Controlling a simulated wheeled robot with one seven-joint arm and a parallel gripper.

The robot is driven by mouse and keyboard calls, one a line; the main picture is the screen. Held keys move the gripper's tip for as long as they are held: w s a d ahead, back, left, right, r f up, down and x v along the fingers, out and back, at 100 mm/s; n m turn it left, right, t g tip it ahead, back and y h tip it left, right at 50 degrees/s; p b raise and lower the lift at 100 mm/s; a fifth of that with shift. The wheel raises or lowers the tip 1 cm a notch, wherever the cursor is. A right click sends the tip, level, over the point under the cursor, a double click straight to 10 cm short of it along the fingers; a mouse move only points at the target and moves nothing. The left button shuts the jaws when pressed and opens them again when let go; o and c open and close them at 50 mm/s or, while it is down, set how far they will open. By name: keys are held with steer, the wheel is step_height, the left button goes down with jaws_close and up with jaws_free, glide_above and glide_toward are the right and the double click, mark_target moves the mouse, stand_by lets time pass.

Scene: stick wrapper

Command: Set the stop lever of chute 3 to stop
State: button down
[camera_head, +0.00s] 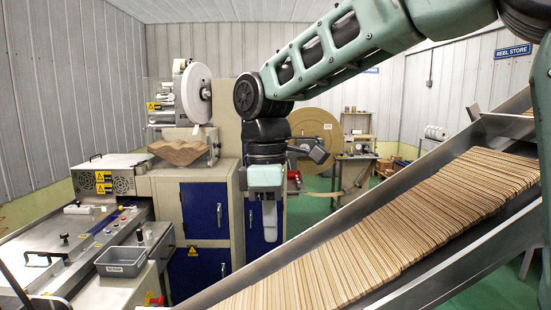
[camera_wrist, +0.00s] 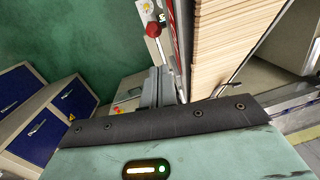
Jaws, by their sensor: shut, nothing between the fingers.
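My gripper (camera_head: 269,222) hangs with its fingers pointing down in the head view, left of the stick-filled chute (camera_head: 330,245). Its fingers are together and appear empty. I cannot read a chute number or tell the lever's setting.
A machine with blue-doored cabinets (camera_head: 205,215) stands behind the gripper. A grey bin (camera_head: 122,262) rests on the machine bench at left. A large reel (camera_head: 316,135) stands further back. Green floor (camera_wrist: 60,40) is open at upper left in the wrist view.

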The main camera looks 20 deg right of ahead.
step_height(320, 180, up, 9)
steer(key=d+b, duration=0.1)
steer(key=shift+w+d+b, duration=0.15)
steer(key=shift+w+b, duration=0.1)
steer(key=shift+b, duration=0.15)
